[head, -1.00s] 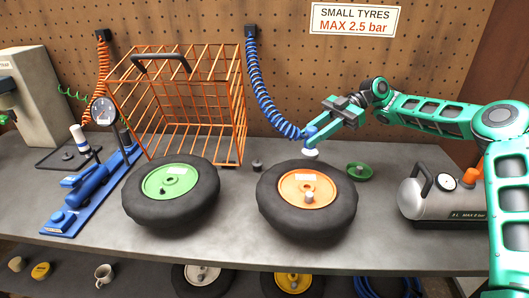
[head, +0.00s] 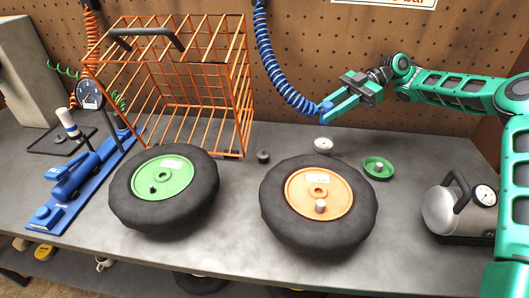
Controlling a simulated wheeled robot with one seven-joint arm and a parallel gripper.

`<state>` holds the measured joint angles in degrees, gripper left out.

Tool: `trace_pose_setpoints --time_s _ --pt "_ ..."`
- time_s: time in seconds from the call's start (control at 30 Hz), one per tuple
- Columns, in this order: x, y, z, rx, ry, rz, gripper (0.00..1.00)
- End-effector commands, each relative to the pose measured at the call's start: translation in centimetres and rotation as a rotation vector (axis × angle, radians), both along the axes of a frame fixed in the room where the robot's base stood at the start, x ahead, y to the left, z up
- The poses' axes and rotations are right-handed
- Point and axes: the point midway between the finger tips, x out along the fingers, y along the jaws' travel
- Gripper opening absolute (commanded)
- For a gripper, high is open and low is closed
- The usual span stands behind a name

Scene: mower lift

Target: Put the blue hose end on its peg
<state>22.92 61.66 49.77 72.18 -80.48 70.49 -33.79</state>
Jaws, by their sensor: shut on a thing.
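The blue coiled hose (head: 283,80) hangs from the top edge of the head view. Its blue end (head: 325,107) is between the fingers of my gripper (head: 333,104). My gripper is shut on it and holds it above the back of the bench, in front of the pegboard (head: 345,40). The hose end is clear of the white-topped round piece (head: 323,145) standing on the bench below. The fingers partly hide the hose end. I cannot make out which peg belongs to the blue hose.
Two tyres, with a green hub (head: 163,178) and an orange hub (head: 318,192), lie on the bench. An orange wire cage (head: 245,85) stands left of the hose. A green dish (head: 379,168) and a grey tank (head: 450,208) are at right.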

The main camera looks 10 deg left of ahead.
Motion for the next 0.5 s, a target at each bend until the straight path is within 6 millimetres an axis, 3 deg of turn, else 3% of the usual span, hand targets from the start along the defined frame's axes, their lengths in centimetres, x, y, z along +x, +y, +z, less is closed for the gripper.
trace_pose_setpoints --time_s 0.3,0.5 --pt "-0.2 0.5 -4.1 0.000 0.002 0.007 0.00" --pt "-0.7 2.6 -4.6 -0.001 0.000 0.010 0.00"
